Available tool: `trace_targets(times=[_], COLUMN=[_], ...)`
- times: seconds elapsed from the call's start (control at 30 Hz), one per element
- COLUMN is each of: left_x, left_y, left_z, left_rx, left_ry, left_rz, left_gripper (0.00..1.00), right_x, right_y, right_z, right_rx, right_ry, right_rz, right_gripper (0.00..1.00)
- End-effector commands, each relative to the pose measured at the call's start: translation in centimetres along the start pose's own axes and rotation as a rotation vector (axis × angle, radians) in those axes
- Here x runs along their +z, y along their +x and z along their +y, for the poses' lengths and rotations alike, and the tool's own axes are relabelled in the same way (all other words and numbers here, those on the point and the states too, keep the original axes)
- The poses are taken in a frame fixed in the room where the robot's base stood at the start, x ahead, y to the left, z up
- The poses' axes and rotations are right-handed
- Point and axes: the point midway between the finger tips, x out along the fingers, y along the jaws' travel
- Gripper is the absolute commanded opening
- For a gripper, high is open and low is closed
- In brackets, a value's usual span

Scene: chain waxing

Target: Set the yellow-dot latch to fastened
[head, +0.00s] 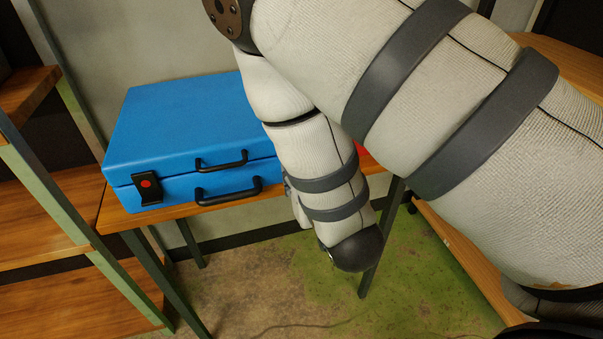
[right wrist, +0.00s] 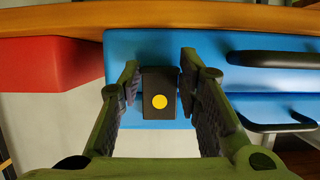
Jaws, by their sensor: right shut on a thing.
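A closed blue case (head: 180,120) lies on a wooden table in the head view. A dark latch with a red dot (head: 146,189) is on the left of its front. The dark latch with a yellow dot (right wrist: 160,103) shows in the right wrist view, where the case appears upside down; in the head view my arm hides it. My right gripper (right wrist: 160,75) has one finger on each side of this latch and is shut on it. The latch spans the seam between the case halves; I cannot tell whether it lies flush. My left gripper is not in view.
Two black handles (head: 228,190) stick out from the case front, close beside the gripper in the wrist view. A red block (right wrist: 50,65) sits on the table beside the case. Wooden shelves (head: 60,225) stand at the left. The floor before the table is clear.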

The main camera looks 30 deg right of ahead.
Motion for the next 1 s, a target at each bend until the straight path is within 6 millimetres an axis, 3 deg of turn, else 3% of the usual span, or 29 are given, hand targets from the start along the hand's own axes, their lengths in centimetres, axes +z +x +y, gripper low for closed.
trace_targets(times=[0.5, 0.53, 0.6, 1.0], left_x=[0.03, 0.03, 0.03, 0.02], left_y=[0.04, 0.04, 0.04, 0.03], left_z=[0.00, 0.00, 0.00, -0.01], left_rx=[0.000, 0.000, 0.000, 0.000], left_ry=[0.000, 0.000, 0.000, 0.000], left_rz=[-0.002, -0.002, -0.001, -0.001], left_gripper=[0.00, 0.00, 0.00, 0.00], right_x=[0.00, 0.00, -0.01, -0.03], right_y=[0.14, 0.14, 0.14, 0.11], right_z=[0.05, 0.05, 0.04, 0.01], right_rx=[0.002, 0.002, 0.001, 0.000], right_ry=[0.002, 0.002, 0.002, 0.001], right_rz=[0.017, 0.017, 0.017, 0.016], right_gripper=[0.04, 0.38, 0.52, 0.52])
